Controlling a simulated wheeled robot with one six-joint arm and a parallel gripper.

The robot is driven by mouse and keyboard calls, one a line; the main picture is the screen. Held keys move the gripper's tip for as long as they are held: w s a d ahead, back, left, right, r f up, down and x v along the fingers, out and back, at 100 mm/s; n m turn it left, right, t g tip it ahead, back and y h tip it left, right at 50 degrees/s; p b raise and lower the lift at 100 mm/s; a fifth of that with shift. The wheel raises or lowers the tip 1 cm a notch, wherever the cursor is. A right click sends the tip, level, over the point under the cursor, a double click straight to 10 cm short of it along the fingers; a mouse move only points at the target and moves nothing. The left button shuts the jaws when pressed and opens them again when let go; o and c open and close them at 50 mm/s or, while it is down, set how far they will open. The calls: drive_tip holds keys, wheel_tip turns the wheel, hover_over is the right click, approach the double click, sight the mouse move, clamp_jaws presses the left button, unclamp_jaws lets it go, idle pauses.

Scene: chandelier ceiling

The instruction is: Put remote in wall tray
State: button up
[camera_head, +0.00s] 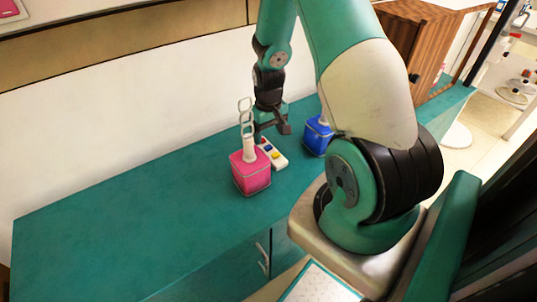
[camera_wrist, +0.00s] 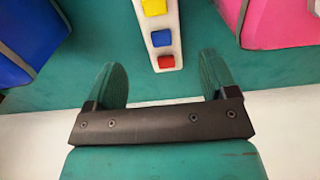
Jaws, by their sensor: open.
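The remote (camera_head: 273,154) is a white bar with coloured buttons, lying on the green counter between a pink box and a blue box. In the wrist view the remote (camera_wrist: 161,53) shows yellow, blue and red buttons, and its red end points toward the space between my fingers. My gripper (camera_head: 272,129) is above the counter at the remote's far end. In the wrist view my gripper (camera_wrist: 160,77) has its two green fingers wide apart with nothing between them. I cannot pick out the wall tray for certain; a tan band (camera_head: 120,45) runs along the wall at upper left.
The pink box (camera_head: 251,177) with a pale looped top stands close left of the remote. The blue box (camera_head: 317,135) stands to its right. The green counter (camera_head: 120,225) is clear at left. A wooden cabinet (camera_head: 436,40) stands at the back right.

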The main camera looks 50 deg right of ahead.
sight(269, 148)
drive_tip(key=f, duration=0.6)
drive_tip(key=shift+s+a+f+b, duration=0.2)
drive_tip(key=shift+s+b, duration=0.1)
drive_tip(key=shift+b, duration=0.1)
drive_tip(key=c, duration=1.2)
drive_tip(key=shift+o, duration=0.2)
drive_tip(key=shift+r, duration=0.1)
